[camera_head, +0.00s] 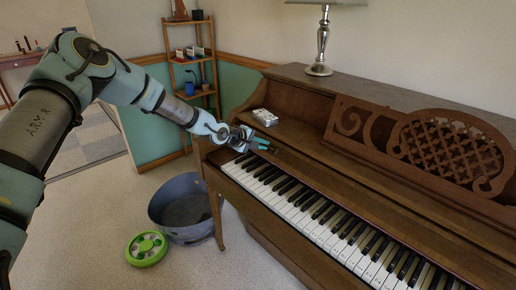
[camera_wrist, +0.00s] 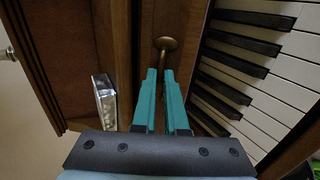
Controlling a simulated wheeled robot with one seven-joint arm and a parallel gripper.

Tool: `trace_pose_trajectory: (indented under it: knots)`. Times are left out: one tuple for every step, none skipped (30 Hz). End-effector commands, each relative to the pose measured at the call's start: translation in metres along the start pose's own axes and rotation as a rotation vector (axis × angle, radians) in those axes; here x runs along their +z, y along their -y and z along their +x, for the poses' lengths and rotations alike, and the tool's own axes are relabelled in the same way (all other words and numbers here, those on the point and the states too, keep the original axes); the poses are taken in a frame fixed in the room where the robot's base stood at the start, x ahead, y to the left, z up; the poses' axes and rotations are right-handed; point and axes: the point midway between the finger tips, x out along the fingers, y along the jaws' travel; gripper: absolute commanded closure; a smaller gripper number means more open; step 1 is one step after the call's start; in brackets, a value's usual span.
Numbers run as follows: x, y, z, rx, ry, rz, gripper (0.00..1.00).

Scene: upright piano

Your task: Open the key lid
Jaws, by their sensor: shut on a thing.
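The key lid (camera_head: 340,171) of the brown upright piano shows as a wooden strip behind the keys. The white and black keys (camera_head: 300,208) are uncovered along the visible length. My gripper (camera_head: 268,147) is at the left end of the lid, just behind the keys. In the wrist view a round brass knob (camera_wrist: 165,43) shows at the tips of my teal fingers (camera_wrist: 159,72). The fingers are close together and shut on the knob; their exact contact is partly hidden.
A small white box (camera_head: 265,117) lies on the piano's ledge beside my gripper. A carved music stand (camera_head: 450,145) and a lamp (camera_head: 321,45) are farther right. A grey-blue tub (camera_head: 185,208) and a green round object (camera_head: 147,248) stand on the floor.

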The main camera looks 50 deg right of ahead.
Motion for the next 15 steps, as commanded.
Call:
trace_pose_trajectory:
  knots:
    - [-0.0020,-0.0072,-0.0006,0.011,-0.004,0.001,1.00]
    - [-0.0020,-0.0076,-0.0004,0.012,-0.004,0.001,1.00]
    - [-0.0020,-0.0079,-0.0003,0.012,-0.004,0.001,1.00]
    - [-0.0020,-0.0082,-0.0003,0.012,-0.004,0.001,1.00]
    - [-0.0020,-0.0084,-0.0004,0.012,-0.004,0.001,1.00]
    - [-0.0021,-0.0086,-0.0005,0.013,-0.004,0.001,1.00]
    - [-0.0021,-0.0088,-0.0005,0.013,-0.005,0.001,1.00]
    - [-0.0021,-0.0090,-0.0006,0.013,-0.005,0.001,1.00]
    - [-0.0021,-0.0092,-0.0006,0.014,-0.005,0.002,1.00]
    - [-0.0022,-0.0093,-0.0007,0.014,-0.005,0.002,1.00]
    - [-0.0022,-0.0095,-0.0007,0.014,-0.005,0.002,1.00]
    - [-0.0022,-0.0097,-0.0008,0.015,-0.005,0.002,0.89]
    - [-0.0022,-0.0099,-0.0008,0.015,-0.005,0.002,0.85]
    - [-0.0022,-0.0099,-0.0009,0.015,-0.005,0.002,0.82]
    - [-0.0021,-0.0095,-0.0008,0.014,-0.005,0.002,0.77]
